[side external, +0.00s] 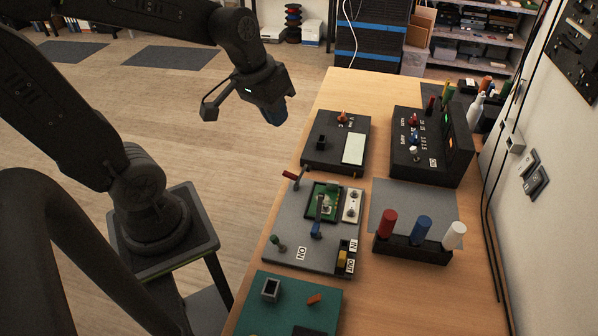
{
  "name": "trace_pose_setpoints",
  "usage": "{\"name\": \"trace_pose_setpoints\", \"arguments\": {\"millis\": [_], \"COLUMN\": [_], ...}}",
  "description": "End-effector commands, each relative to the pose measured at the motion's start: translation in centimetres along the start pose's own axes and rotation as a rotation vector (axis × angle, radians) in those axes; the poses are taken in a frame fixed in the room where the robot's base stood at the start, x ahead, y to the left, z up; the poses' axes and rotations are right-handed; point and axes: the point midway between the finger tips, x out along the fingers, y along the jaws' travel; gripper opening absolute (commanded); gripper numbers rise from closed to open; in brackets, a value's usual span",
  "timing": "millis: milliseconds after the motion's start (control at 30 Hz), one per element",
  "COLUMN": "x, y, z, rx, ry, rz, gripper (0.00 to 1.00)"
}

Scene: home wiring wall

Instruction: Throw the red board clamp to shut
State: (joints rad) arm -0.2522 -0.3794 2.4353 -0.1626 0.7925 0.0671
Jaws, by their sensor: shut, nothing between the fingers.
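The red board clamp appears to be the red-handled lever (290,175) at the far left corner of a grey plate (284,222) on the table. Its handle leans out to the left, past the plate's edge; I cannot tell for sure whether it is open or shut. A green circuit board (323,196) sits on the plate to the right of it.
A black box (337,140) lies beyond the plate, a teal panel (289,304) nearer. A rack (411,248) with red, blue and white cylinders stands right.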

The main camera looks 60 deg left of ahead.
Motion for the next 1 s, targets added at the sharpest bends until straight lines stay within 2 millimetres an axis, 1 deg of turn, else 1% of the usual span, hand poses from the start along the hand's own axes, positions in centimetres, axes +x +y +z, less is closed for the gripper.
{"name": "trace_pose_setpoints", "arguments": {"millis": [33,100,200,300,400,533,667,733,867,1000], "x": [1.8,3.8,6.7,9.0,10.6,11.6,12.6,13.5,15.9,18.8], "y": [-1.5,-3.5,-6.3,-8.8,-10.6,-11.6,-11.6,-11.5,-11.2,-11.0], "z": [-1.0,-2.1,-3.1,-3.5,-3.6,-3.5,-3.4,-3.2,-2.7,-2.1], "rx": [-0.078,-0.173,-0.303,-0.409,-0.481,-0.523,-0.529,-0.528,-0.527,-0.526], "ry": [-0.042,-0.082,-0.130,-0.164,-0.184,-0.196,-0.200,-0.201,-0.203,-0.204], "rz": [0.001,0.008,0.018,0.026,0.031,0.034,0.036,0.036,0.036,0.035], "gripper": [0.00,0.00,0.00,0.00,0.00,0.00,0.00,0.00,0.00,0.00]}}
